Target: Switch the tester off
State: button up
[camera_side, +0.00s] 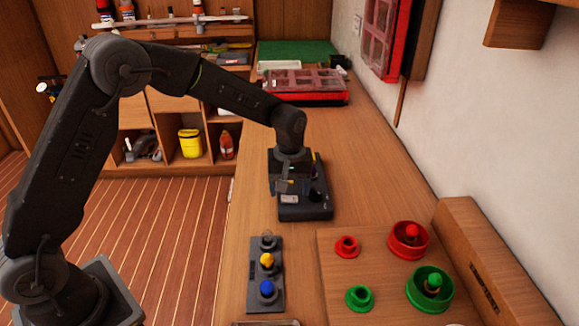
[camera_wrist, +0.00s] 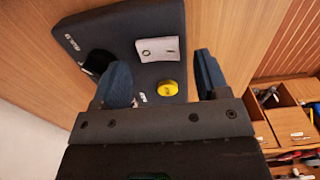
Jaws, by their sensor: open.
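The tester is taken to be the dark box (camera_side: 310,212) on the wooden bench, below my gripper in the side view. In the wrist view the dark box (camera_wrist: 110,32) has a white panel (camera_wrist: 158,49) with small marks, a yellow round button (camera_wrist: 167,88) and a black part on its left side. My gripper (camera_side: 290,184) points down at the box and hides part of its top. In the wrist view my gripper (camera_wrist: 162,65) is open, its two dark blue fingers either side of the panel and button. Nothing is between the fingertips. I cannot tell whether they touch the box.
A dark strip (camera_side: 254,290) with grey, yellow and blue knobs lies nearer the camera. Right of it, a wooden board (camera_side: 335,300) bears red and green rings. A wooden block (camera_side: 490,262) stands by the wall. A red case (camera_side: 305,98) sits behind. Bench right of the box is clear.

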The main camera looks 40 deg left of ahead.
aim_at(289, 196)
notch_tip(289, 196, up, 13)
dwell(0.3)
jog(key=s+a+r+m+t, duration=0.1)
jog(key=s+r+m, duration=0.1)
jog(key=s+r, duration=0.35)
jog(key=s+a+r+m+t, duration=0.1)
jog(key=s+r+m+t, duration=0.1)
jog(key=s, duration=0.7)
jog(key=s+a+f+m+t, duration=0.1)
jog(key=s+m, duration=0.4)
jog(key=s, duration=0.8)
notch_tip(289, 196, down, 2)
jog(key=shift+a+f+t, duration=0.2)
jog(key=shift+a+t, duration=0.1)
jog(key=shift+t, duration=0.5)
jog(key=shift+c, duration=0.4)
